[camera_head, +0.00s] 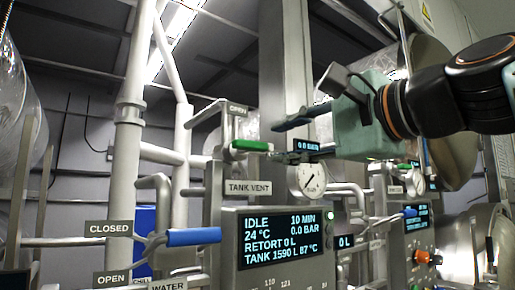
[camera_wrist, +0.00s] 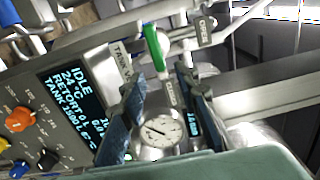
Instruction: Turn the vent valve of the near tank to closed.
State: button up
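The tank vent valve has a green handle (camera_head: 251,145), lying nearly level above the TANK VENT sign (camera_head: 248,188) in the head view. In the wrist view the handle (camera_wrist: 156,50) slants just beyond my fingertips. A sign that seems to read OPEN (camera_head: 236,108) is above it; another sign (camera_wrist: 170,93), partly hidden and probably CLOSED, is near the handle's lower end in the wrist view. My gripper (camera_head: 288,140) is open and empty, to the right of the handle, its fingers pointing left towards it. It also shows in the wrist view (camera_wrist: 160,69). I see no contact.
A round gauge (camera_head: 313,180) is close below my fingers. A display panel (camera_head: 277,240) reads IDLE. A blue handle (camera_head: 193,236) with CLOSED (camera_head: 108,228) and OPEN (camera_head: 111,278) signs is lower left. Pipes and a grey post (camera_head: 284,60) crowd the space.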

jog(key=v, duration=0.5)
dwell(0.4)
notch_tip(320, 180, down, 39)
jog(key=s+n+g+h, duration=0.1)
jog(key=n+g+h, duration=0.6)
jog(key=n, duration=0.1)
jog(key=s+d+f+n+g+h, duration=0.1)
jog(key=s+d+f, duration=0.1)
jog(key=f, duration=0.4)
jog(key=s+d+f+n+g+h, duration=0.1)
jog(key=s+d+f+n+h, duration=0.1)
jog(key=s+f, duration=0.2)
notch_tip(320, 180, down, 3)
jog(key=shift+s+d+r+p, duration=0.15)
jog(key=shift+d+p, duration=0.25)
jog(key=shift+p, duration=0.05)
